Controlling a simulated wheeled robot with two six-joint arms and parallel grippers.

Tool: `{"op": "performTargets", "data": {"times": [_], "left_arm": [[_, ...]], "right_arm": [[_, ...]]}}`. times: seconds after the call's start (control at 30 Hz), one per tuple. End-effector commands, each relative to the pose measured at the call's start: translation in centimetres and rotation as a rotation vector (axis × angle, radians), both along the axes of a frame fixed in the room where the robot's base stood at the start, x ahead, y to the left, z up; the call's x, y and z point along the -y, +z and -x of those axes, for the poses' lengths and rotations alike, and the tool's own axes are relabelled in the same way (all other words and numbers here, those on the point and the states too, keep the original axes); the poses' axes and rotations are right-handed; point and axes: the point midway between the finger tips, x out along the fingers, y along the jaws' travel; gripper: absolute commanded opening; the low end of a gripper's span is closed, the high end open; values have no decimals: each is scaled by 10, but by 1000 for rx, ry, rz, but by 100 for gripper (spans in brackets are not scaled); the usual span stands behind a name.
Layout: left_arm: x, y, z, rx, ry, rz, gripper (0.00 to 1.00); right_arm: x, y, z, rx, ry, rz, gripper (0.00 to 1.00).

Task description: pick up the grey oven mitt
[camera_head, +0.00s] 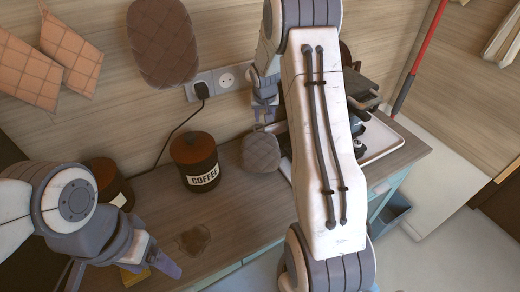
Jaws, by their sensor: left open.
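A grey-brown quilted oven mitt (262,153) is at the back of the wooden counter, right of the coffee canister, partly behind my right arm. My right gripper (264,112) points down just above the mitt's top loop. The view is too small to tell whether its fingers hold the loop or whether the mitt rests on the counter. My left gripper (153,260) is open at the lower left, over the counter's front part and well apart from the mitt.
A brown quilted mitt (163,42) and orange checked pot holders (72,55) hang on the wall. A dark canister labelled COFFEE (195,160) stands left of the grey mitt. A plug (201,90) trails a cord.

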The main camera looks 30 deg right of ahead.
Motion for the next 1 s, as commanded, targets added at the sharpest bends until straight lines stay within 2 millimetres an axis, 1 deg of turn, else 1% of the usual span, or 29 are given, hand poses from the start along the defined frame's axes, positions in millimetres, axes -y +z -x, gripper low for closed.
{"op": "performTargets", "data": {"times": [0.03, 0.23, 0.4, 0.53, 0.63, 0.83, 0.87, 0.9, 0.97, 1.0], "left_arm": [[0, 2, 0, 0, 0, 0, 76], [0, 7, 0, 0, 0, 0, 76], [0, 17, 0, 0, 0, 0, 76], [0, 19, 0, 0, 0, 0, 76], [0, 19, 0, 0, 0, 0, 76], [0, 18, 0, 0, 0, 0, 76], [0, 18, 0, 0, 0, 0, 76], [0, 18, 0, 0, 0, 0, 76], [0, 18, 0, 0, 0, 0, 76], [0, 18, 0, 0, 0, 0, 76]], "right_arm": [[1, -5, -2, -2, -1, -1, 45], [3, -18, -5, -3, 2, -1, 45], [8, -40, -11, -3, 1, -2, 45], [11, -55, -17, -3, 0, -1, 45], [12, -60, -18, -1, 1, -1, 45], [12, -60, -19, 0, 1, 0, 45], [12, -60, -19, 0, 1, 0, 37], [12, -60, -19, 0, 1, 0, 22], [12, -60, -19, 0, 1, 0, 0], [12, -60, -19, 0, 1, 0, 0]]}}
